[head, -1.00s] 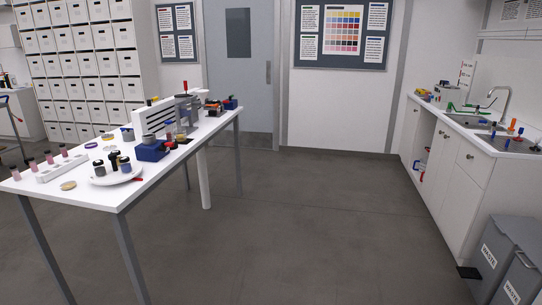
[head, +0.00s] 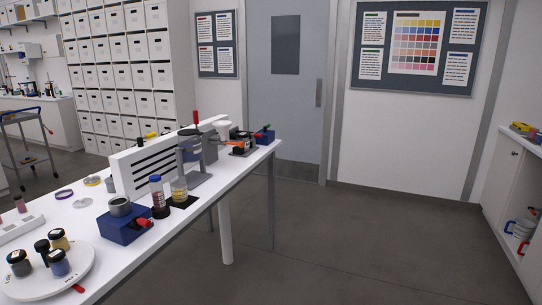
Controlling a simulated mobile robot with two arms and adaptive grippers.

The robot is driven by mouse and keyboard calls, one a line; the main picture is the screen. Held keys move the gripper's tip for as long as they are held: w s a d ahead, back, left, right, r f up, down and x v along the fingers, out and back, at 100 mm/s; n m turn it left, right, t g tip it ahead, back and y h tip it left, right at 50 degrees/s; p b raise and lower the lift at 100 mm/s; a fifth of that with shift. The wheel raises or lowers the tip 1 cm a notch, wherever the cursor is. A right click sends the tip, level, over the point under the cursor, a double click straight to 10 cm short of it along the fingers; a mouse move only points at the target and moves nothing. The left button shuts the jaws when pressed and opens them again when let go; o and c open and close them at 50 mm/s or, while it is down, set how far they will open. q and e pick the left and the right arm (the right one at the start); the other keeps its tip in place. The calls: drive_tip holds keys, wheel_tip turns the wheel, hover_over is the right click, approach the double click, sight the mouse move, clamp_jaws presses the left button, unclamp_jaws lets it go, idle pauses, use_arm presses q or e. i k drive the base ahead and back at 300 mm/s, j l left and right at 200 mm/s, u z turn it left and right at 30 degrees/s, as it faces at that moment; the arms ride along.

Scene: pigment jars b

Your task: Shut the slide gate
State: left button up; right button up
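I cannot tell for sure which part is the slide gate. A grey stand (head: 192,165) with a dark round top rises from the far half of the white table (head: 185,228). An orange piece (head: 232,144) sticks out at its right side. Behind it, at the table's far end, are a white cup-like vessel (head: 222,130) and a dark unit (head: 243,147) with small coloured parts. Whether any gate is open or shut is too small to see. Neither of my grippers is in view.
Nearer on the table are a blue box (head: 122,226) with a metal cup and red handle, a slotted white panel (head: 135,172), and a round white tray (head: 88,272) with several jars. The floor (head: 350,245) right of the table is clear. A counter (head: 512,180) stands far right.

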sight(241, 144)
drive_tip(key=i+l+u, duration=0.1)
drive_tip(key=i+l, duration=0.15)
drive_tip(key=i, duration=0.2)
drive_tip(key=i+l+u, duration=0.1)
drive_tip(key=i+l, duration=0.25)
